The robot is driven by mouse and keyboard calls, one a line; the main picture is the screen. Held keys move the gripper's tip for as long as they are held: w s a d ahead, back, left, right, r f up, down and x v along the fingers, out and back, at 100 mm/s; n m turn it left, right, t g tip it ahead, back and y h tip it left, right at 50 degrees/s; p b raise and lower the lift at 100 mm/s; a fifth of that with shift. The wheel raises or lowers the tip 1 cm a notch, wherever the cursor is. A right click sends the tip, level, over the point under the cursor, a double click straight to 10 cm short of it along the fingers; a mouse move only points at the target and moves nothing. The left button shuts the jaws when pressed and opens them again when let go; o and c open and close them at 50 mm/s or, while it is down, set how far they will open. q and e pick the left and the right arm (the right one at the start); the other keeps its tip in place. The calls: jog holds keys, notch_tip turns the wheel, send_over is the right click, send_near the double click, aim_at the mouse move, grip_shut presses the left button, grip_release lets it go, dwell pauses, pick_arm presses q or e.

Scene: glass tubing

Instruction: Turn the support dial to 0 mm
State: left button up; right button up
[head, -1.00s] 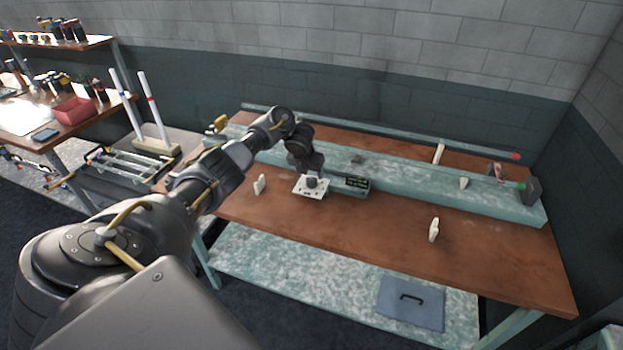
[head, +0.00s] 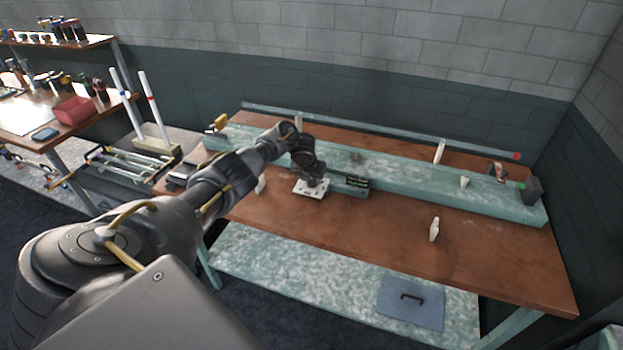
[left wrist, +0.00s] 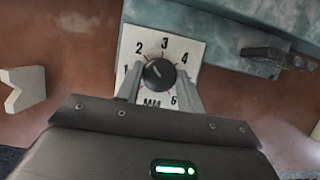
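The support dial is a black round knob (left wrist: 160,73) on a white plate (left wrist: 192,48) marked 1, 2, 3, 4, 6 and MM in the left wrist view. A pale line on the knob slants to the upper left, roughly towards 2. The 0 and 5 marks are not visible; the fingers cover parts of the plate. My left gripper (left wrist: 159,82) is open, with one finger on each side of the knob; I cannot tell if they touch it. In the head view my left gripper (head: 314,178) is over the plate (head: 310,190) and hides the knob. My right gripper is not in view.
The plate lies on a brown bench (head: 390,225) before a long teal beam (head: 400,180). Cream notched supports (head: 434,229) stand on the bench. The bench's front right is mostly clear.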

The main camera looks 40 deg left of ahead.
pick_arm(q)
jog(key=shift+c, duration=1.3)
jog(key=shift+n, duration=0.3)
